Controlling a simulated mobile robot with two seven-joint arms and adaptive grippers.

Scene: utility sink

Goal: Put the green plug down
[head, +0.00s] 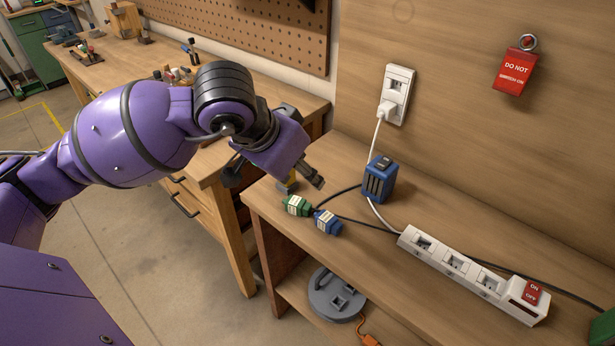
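The green plug (296,205), with a pale label on its face, is near the left end of the wooden bench top, and appears to rest on it. My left gripper (316,180) is just above and behind the plug, with a visible gap between its dark fingertip and the plug. The wrist hides most of the gripper, so its opening does not show. My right gripper is not in view.
A blue plug (328,222) lies right beside the green one. A blue box-shaped device (379,180) stands behind, below a wall socket (397,95). A white power strip (456,264) with a red switch lies right. Black cables cross the bench; its front middle is clear.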

